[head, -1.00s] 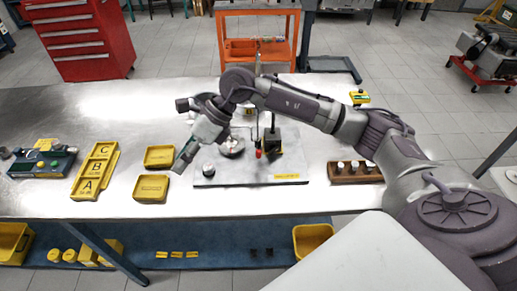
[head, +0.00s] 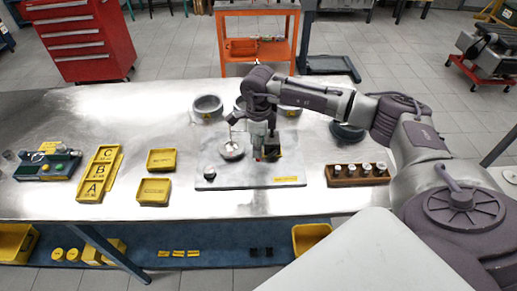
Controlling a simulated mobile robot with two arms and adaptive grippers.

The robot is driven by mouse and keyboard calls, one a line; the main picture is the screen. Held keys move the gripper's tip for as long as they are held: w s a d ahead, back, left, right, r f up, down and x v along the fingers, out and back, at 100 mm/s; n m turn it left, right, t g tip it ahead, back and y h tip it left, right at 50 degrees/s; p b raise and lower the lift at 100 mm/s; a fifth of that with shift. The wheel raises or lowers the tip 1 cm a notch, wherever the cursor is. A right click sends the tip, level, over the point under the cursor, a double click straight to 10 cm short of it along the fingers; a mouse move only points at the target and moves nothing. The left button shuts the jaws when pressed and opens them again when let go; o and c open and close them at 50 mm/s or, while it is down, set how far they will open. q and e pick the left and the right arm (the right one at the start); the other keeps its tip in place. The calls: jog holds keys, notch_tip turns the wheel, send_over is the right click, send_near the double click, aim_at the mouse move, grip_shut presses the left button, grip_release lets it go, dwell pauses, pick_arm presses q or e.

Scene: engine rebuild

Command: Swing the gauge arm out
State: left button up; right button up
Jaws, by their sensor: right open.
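The gauge stand (head: 275,152) is on the grey plate (head: 235,182) in the middle of the bench. Only parts of its dark base and a small red tip show, because my right gripper (head: 262,150) is in front of it and hides the gauge arm. The gripper points down, with its fingers open close to the stand. Whether they touch the gauge arm cannot be told. A round metal part (head: 231,149) sits on the plate just left of the gripper. My left gripper is not in view.
Yellow trays (head: 154,191) and a lettered rack (head: 96,175) are further left. A brown rack with several pins (head: 357,180) is on the right. Round rings (head: 206,108) lie behind the plate.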

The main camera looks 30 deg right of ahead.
jog(key=shift+f+p, duration=0.35)
jog(key=shift+f, duration=1.55)
grip_shut()
